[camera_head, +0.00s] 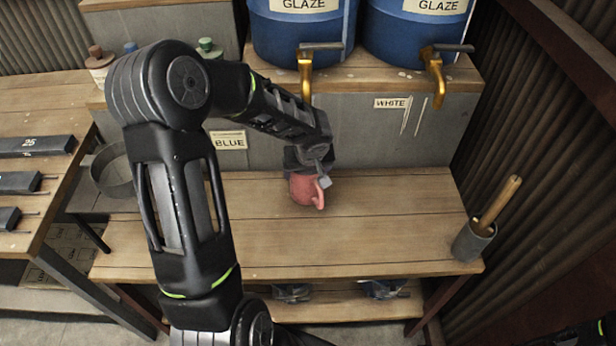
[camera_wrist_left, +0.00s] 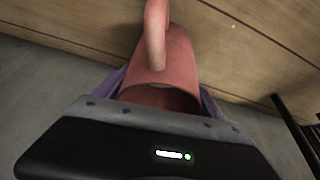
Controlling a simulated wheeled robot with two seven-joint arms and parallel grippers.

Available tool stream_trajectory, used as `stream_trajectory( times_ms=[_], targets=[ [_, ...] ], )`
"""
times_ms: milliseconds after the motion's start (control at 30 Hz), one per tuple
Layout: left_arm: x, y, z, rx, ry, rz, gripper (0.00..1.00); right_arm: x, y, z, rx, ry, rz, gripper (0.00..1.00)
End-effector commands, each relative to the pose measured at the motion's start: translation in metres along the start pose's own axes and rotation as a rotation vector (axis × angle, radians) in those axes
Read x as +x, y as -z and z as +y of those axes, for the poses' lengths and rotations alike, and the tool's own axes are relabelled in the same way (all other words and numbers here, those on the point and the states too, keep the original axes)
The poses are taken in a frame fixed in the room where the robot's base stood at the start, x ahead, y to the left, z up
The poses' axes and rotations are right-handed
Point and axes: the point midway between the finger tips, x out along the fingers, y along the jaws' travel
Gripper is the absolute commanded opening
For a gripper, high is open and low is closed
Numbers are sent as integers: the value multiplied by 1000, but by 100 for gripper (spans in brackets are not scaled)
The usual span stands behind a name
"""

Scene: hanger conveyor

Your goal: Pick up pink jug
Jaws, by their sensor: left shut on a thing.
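The pink jug (camera_head: 303,190) is at the back middle of the wooden table in the head view, close to the grey front under the glaze barrels. Its handle points to the right and toward me. My left gripper (camera_head: 312,174) is over the jug's top and shut on it. In the left wrist view the jug (camera_wrist_left: 175,62) sits between the two fingers (camera_wrist_left: 163,92), with its handle toward the upper edge and its rim near the palm. Whether the jug's base touches the table is hard to tell. My right gripper is not in view.
Two blue glaze barrels (camera_head: 300,38) with brass taps stand on the raised shelf behind. A grey cup (camera_head: 473,243) with a wooden tool stands at the table's right end. The wooden table (camera_head: 390,220) is clear between jug and cup. A round grey pan (camera_head: 110,172) is at left.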

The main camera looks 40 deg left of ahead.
Motion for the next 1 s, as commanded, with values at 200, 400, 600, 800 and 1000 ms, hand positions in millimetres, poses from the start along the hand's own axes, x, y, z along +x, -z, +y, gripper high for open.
stream_trajectory(
  times_ms=[200,400,600,800,1000],
  targets=[
    [-4,1,0,0,-1,3,6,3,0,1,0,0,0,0],
    [-23,7,0,-3,-2,7,6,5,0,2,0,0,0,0],
    [-53,20,0,-2,-3,7,6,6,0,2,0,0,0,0],
    [-72,7,-2,2,-2,4,6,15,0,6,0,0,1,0],
    [-88,-34,-8,2,-2,5,6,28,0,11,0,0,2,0]
  ],
)
